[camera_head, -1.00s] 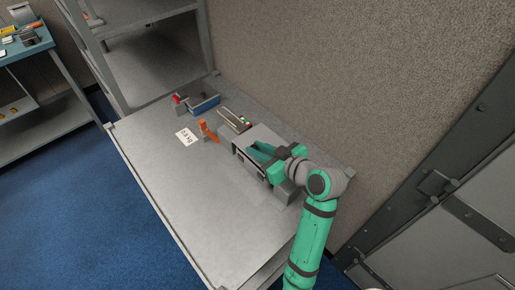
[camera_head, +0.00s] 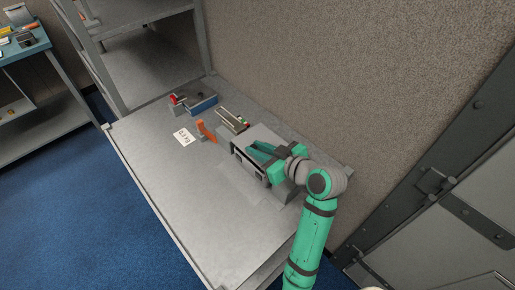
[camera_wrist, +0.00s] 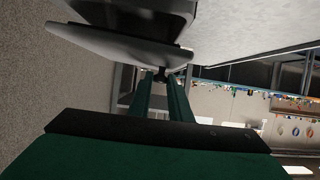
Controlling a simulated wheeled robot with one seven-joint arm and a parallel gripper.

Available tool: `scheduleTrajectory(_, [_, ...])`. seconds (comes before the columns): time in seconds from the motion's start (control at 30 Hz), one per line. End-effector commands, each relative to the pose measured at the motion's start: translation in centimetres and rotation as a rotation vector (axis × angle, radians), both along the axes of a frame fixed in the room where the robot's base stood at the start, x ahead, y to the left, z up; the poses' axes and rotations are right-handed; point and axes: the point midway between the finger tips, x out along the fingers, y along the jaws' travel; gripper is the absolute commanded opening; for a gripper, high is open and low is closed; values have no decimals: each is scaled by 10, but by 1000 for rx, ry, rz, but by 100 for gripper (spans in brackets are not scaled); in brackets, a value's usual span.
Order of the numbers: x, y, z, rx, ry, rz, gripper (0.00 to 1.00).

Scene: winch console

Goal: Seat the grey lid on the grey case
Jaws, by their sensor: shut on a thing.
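The grey lid (camera_head: 264,131) lies as a flat plate over the grey case (camera_head: 240,158) on the bench; the case shows a dark side facing the bench's front. In the wrist view the lid (camera_wrist: 110,44) is a grey plate close against the darker case (camera_wrist: 135,14), with the picture turned over. I cannot tell whether the lid sits fully down. My gripper (camera_head: 255,147) is over the lid, its green fingers reaching left across it. In the wrist view its fingers (camera_wrist: 167,80) are close together at a small dark piece by the lid's edge. They hide their contact.
An orange bracket (camera_head: 207,131), a narrow tray-like part (camera_head: 233,120) and a blue-sided holder (camera_head: 203,105) stand left of the case. A paper label (camera_head: 184,137) lies on the bench (camera_head: 185,190). The bench's front part is clear. A wall (camera_head: 330,80) rises close behind.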

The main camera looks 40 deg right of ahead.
Motion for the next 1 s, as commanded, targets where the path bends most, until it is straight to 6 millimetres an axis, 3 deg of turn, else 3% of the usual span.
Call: scheduleTrajectory(1.0, [1, 0, -9, 0, -1, -1, 0])
